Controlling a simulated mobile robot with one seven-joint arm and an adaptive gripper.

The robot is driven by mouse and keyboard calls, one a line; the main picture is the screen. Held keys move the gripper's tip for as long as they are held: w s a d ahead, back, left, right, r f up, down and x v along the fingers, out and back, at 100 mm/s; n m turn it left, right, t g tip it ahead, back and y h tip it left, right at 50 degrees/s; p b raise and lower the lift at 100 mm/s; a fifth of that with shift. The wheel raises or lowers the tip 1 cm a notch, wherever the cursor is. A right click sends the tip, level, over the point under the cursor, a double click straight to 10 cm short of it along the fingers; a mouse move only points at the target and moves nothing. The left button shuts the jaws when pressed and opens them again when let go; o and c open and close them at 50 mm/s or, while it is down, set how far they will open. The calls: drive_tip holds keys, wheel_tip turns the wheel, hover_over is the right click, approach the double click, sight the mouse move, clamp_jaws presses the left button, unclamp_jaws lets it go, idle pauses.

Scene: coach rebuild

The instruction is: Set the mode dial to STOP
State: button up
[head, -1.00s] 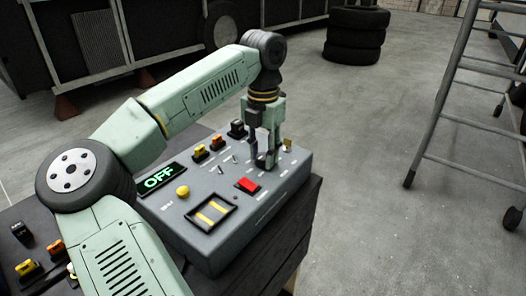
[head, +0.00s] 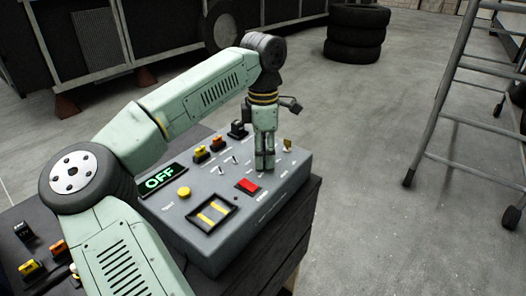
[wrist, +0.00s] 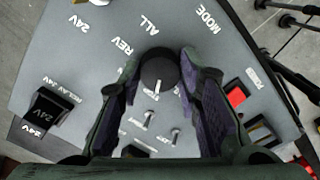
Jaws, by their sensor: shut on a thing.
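The mode dial (wrist: 158,66) is a round black knob with a white pointer line, seen in the wrist view between my two fingers. Its pointer faces the bottom of that picture, tilted slightly. My gripper (head: 264,166) points straight down at the control box (head: 227,239) and is shut on the dial, one finger on each side. In the head view the fingers hide the dial. The green display (head: 160,181) reads OFF.
A red switch (head: 248,186), a yellow button (head: 183,193), small toggles and yellow-and-black switches sit on the same panel. The box stands on a dark bench. A ladder (head: 436,150) is at right and stacked tires (head: 355,38) are behind. The floor between is clear.

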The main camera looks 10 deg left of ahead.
sight(264, 156)
drive_tip(key=shift+m, duration=0.6)
drive_tip(key=o, duration=1.1)
drive_tip(key=shift+o, duration=0.2)
drive_tip(key=shift+r, duration=0.1)
wheel_tip(264, 156, up, 12)
